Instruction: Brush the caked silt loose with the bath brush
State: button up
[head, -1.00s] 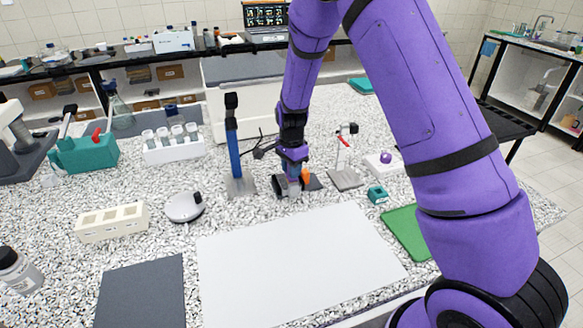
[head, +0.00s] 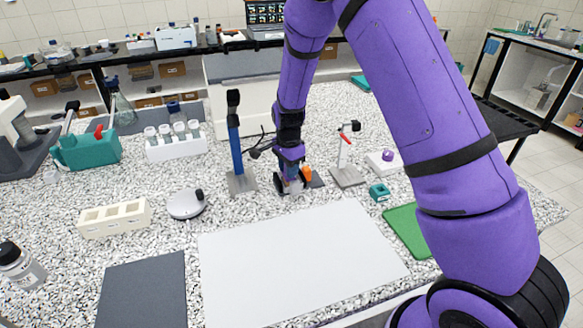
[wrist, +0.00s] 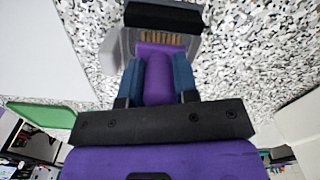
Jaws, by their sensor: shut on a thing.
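My gripper (wrist: 157,66) is shut on the purple handle of the bath brush (wrist: 158,84), with a blue finger on each side. A row of tan bristles (wrist: 160,38) shows beyond the handle, in front of a black block (wrist: 165,16). A grey rounded part (wrist: 127,42) lies around the bristles; I cannot tell if they touch it. In the head view my gripper (head: 290,177) is low over the bench, between a blue upright stand and a small red-armed stand. The caked silt cannot be made out.
The blue stand (head: 234,145) is close left of my gripper, and the red-armed stand (head: 346,165) close right. A white sheet (head: 300,260) lies in front, with a green mat (head: 408,232) on its right. A tube rack (head: 175,147) and a round grey device (head: 186,204) stand left.

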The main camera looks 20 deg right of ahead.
jog(key=shift+a, duration=0.45)
jog(key=shift+d, duration=1.25)
jog(key=shift+a, duration=0.1)
jog(key=shift+a, duration=1.1)
jog(key=shift+d, duration=1.15)
jog(key=shift+a, duration=0.1)
